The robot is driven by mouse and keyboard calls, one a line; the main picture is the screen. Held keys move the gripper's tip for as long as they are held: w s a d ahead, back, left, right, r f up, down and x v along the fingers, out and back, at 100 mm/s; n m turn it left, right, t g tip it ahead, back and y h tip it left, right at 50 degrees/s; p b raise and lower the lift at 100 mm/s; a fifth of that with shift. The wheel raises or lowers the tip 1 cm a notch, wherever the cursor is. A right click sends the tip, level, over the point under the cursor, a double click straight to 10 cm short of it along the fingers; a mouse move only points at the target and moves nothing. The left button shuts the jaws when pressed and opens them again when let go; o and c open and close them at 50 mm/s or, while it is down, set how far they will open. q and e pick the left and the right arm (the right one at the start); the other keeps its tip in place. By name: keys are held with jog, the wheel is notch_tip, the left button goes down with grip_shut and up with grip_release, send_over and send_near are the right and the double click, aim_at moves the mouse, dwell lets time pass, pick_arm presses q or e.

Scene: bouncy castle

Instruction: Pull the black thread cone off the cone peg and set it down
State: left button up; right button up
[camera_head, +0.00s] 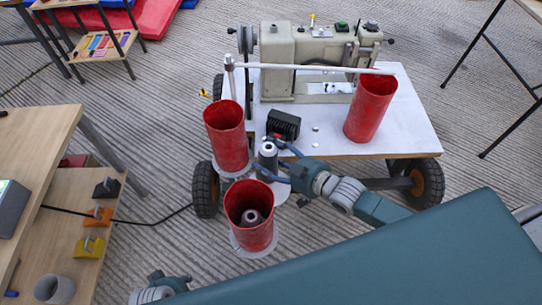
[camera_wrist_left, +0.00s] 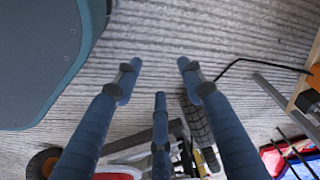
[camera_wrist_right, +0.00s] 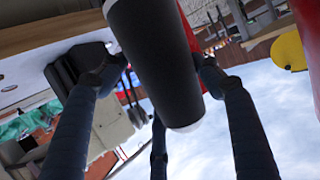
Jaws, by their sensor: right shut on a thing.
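The black thread cone (camera_head: 268,158), dark with a paler grey top, stands between the red tubes in the head view. My right gripper (camera_head: 272,160) reaches it from the right and is shut around it. In the right wrist view the cone (camera_wrist_right: 155,60) runs between the fingers and shows a white rim at one end. The cone peg is hidden, so I cannot tell whether the cone is still on it. My left gripper (camera_wrist_left: 160,80) is open and empty over the floor. Its arm shows at the bottom left of the head view.
Two red tubes (camera_head: 227,135) (camera_head: 253,232) stand close beside the cone; the nearer has a grey-topped cone inside. A third red tube (camera_head: 371,110) stands on the white table (camera_head: 415,130) with a sewing machine (camera_head: 320,50). A black box (camera_head: 283,124) sits just behind the cone.

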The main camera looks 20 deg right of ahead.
aim_at(271, 149)
pick_arm(q)
jog(key=shift+f, duration=0.1)
pick_arm(e)
jog(key=shift+r, duration=0.1)
jog(key=shift+r+p, duration=0.3)
jog(key=shift+p, duration=0.1)
jog(key=shift+r+p, duration=0.3)
jog(key=shift+p, duration=0.05)
jog(key=shift+r+p, duration=1.25)
jog(key=shift+p, duration=0.1)
pick_arm(q)
jog(key=s+a+f, duration=0.1)
jog(key=s+f, duration=0.6)
jog(key=f, duration=0.3)
jog(key=shift+a+f+g, duration=0.25)
jog(key=shift+f+g, duration=0.05)
jog(key=shift+f, duration=0.1)
pick_arm(e)
jog(key=shift+r, duration=0.1)
